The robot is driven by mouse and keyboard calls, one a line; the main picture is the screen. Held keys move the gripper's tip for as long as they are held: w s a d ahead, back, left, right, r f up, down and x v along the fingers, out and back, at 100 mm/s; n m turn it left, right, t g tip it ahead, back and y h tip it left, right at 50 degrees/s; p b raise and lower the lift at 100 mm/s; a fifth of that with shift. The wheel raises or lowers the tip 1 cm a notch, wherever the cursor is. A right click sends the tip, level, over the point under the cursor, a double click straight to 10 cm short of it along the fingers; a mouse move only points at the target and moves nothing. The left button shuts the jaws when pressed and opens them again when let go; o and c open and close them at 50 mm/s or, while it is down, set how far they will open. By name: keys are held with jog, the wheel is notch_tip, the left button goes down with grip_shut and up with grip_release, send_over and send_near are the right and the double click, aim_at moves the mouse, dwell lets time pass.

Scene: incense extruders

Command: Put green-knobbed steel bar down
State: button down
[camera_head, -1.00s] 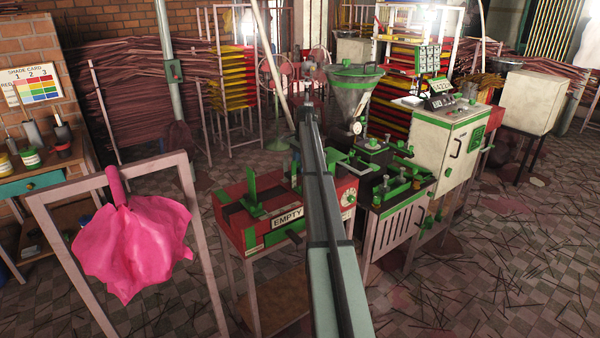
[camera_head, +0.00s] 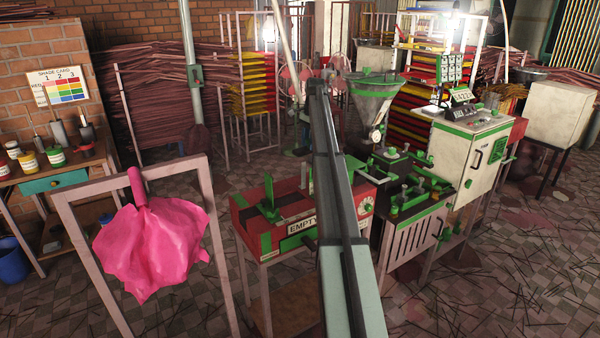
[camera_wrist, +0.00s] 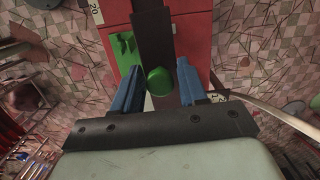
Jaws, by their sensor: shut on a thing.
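In the wrist view my gripper (camera_wrist: 157,72) shows as two blue fingers, one each side of a round green knob (camera_wrist: 160,81). In the head view my arm reaches toward the red machine marked EMPTY (camera_head: 252,222). My gripper and the bar are hidden there behind my arm.
Right of the red machine stand a green-and-black extruder bench (camera_head: 425,190), a steel hopper (camera_head: 375,97) and a white cabinet (camera_head: 470,160). A pink cloth (camera_head: 150,245) hangs on a frame at the left front. A side table (camera_head: 65,170) holds jars.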

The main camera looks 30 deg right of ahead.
jog(key=w+a+f, duration=0.5)
jog(key=w+f, duration=0.1)
jog(key=w, duration=0.2)
jog(key=shift+s+a+f, duration=0.1)
jog(key=shift+a+f, duration=0.05)
jog(key=shift+f, duration=5.05)
jog(key=shift+f, duration=0.1)
jog(key=c, duration=0.6)
grip_release()
notch_tip(320, 180, up, 12)
jog(key=d, duration=0.1)
jog(key=shift+d, duration=0.2)
